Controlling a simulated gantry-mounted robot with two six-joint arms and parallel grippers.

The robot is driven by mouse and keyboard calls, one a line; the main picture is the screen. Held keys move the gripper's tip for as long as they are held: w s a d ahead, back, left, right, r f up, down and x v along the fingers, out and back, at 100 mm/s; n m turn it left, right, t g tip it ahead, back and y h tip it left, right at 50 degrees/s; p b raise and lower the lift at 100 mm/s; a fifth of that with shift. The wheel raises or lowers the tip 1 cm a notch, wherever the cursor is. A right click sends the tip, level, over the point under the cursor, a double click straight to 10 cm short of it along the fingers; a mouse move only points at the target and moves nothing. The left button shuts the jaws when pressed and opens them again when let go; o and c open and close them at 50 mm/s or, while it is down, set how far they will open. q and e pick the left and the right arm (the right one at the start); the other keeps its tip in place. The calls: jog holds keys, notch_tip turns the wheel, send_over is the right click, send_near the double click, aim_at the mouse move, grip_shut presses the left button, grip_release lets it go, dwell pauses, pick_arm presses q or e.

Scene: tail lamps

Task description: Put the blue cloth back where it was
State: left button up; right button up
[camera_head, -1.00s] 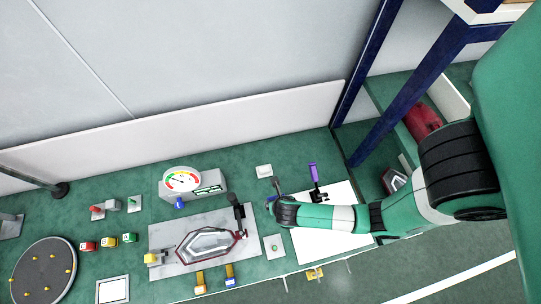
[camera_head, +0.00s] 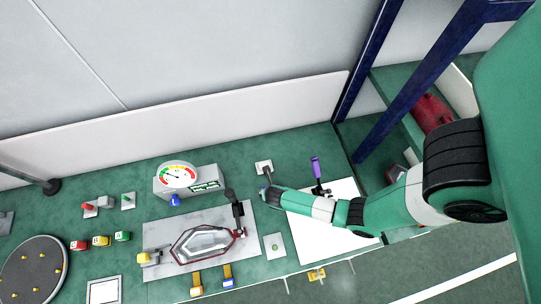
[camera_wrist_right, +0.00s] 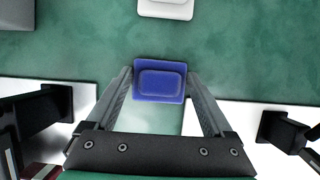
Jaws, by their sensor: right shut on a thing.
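My right gripper (camera_wrist_right: 160,85) is shut on the blue cloth (camera_wrist_right: 160,80), which shows as a small blue block with a raised middle between the fingertips. In the head view the right gripper (camera_head: 266,183) is at the end of the arm from the right, above the green bench; the cloth is too small to make out there. A small white square pad (camera_head: 263,167) lies just beyond the gripper; it also shows at the top of the right wrist view (camera_wrist_right: 166,8). The cloth is apart from the pad. My left gripper is not in view.
A tail lamp (camera_head: 203,244) sits on a grey plate (camera_head: 160,232) left of the arm. A gauge box (camera_head: 188,183) stands behind it. A purple-handled tool (camera_head: 316,168) stands at a white sheet (camera_head: 345,240).

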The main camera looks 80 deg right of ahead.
jog(key=shift+f, duration=0.15)
jog(key=o, duration=1.1)
jog(key=shift+c, duration=0.2)
jog(key=shift+r, duration=0.3)
jog(key=p+v, duration=0.5)
jog(key=v, duration=0.6)
jog(key=shift+r, duration=0.35)
jog(key=shift+a, duration=0.15)
